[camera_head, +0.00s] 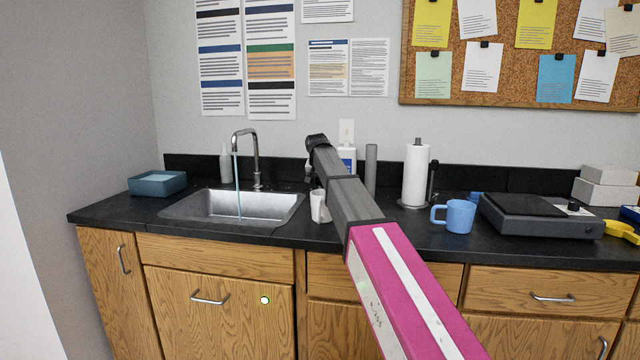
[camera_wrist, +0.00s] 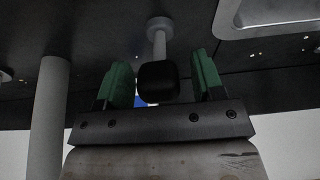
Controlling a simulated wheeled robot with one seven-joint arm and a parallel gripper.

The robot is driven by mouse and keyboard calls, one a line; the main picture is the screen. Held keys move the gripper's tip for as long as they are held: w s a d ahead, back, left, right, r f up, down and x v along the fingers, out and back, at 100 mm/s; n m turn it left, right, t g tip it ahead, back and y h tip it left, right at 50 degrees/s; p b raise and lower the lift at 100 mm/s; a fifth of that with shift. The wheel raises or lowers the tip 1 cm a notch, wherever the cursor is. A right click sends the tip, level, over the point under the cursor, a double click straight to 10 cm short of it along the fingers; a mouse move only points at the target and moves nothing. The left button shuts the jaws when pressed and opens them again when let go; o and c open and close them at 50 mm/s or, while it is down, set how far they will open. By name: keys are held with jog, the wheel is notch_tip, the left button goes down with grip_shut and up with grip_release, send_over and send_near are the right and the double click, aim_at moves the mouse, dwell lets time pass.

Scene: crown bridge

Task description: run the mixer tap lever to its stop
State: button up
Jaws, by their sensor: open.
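The chrome tap (camera_head: 256,150) stands behind the sink, and a thin blue stream (camera_head: 237,185) runs from its spout into the basin. In the wrist view, a pale round post (camera_wrist: 157,42) with a flanged base ends in a black rounded knob (camera_wrist: 158,82); it looks like the mixer lever. My gripper (camera_wrist: 161,68) is open, with its green fingers on either side of the knob and a visible gap to each. In the head view my arm's end is to the right of the tap, and the fingers and the knob are hidden or too small to make out.
The sink (camera_head: 205,207) is left of my arm. A white mug (camera_head: 319,206) stands close below the arm. A grey cylinder (camera_head: 371,168), paper towel roll (camera_head: 415,175), blue mug (camera_head: 459,216) and dark scale (camera_head: 540,215) are to the right. A blue tray (camera_head: 157,184) is at left.

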jog(key=c, duration=0.9)
jog(key=shift+c, duration=0.2)
jog(key=shift+w+r, duration=0.25)
jog(key=shift+w, duration=0.3)
jog(key=shift+w+d+r, duration=0.15)
jog(key=shift+w+d, duration=0.05)
jog(key=shift+w, duration=0.6)
jog(key=shift+w+d+g, duration=0.1)
jog(key=shift+w+g, duration=0.5)
jog(key=shift+g, duration=0.1)
jog(key=shift+w+d+f, duration=0.15)
jog(key=shift+w, duration=0.4)
jog(key=shift+w+d+f, duration=0.1)
jog(key=shift+w+f, duration=0.05)
jog(key=shift+w, duration=0.35)
jog(key=shift+w+d+f, duration=0.15)
jog(key=shift+w+f, duration=0.3)
jog(key=shift+w, duration=0.1)
jog(key=shift+s+f, duration=0.15)
jog(key=shift+s, duration=0.05)
